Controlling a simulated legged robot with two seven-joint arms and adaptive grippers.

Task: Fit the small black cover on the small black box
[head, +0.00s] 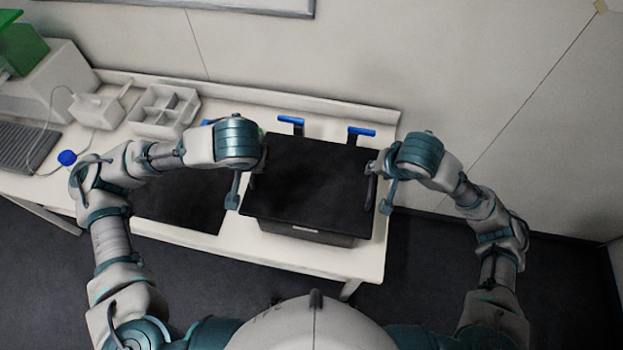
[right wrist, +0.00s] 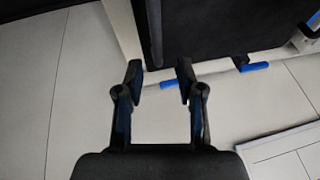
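The small black cover (head: 310,178) is a flat, dark, roughly rectangular panel. It lies over the small black box (head: 318,238), whose front shows below the cover's near edge. I cannot tell whether the cover is fully seated. My left gripper (head: 246,186) is at the cover's left edge, with its fingers apart. My right gripper (head: 379,187) is at the right edge. In the right wrist view the right gripper (right wrist: 160,72) is open, with a clear gap between its fingertips; the dark panel's edge is just beyond them. The box's inside is hidden.
A flat dark area (head: 180,200) lies on the white table (head: 250,252) left of the box. Two blue-topped handles (head: 291,120) (head: 361,131) stand behind it. A white divided tray (head: 165,110) and a blue-capped item (head: 67,158) are farther left. The wall is close behind.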

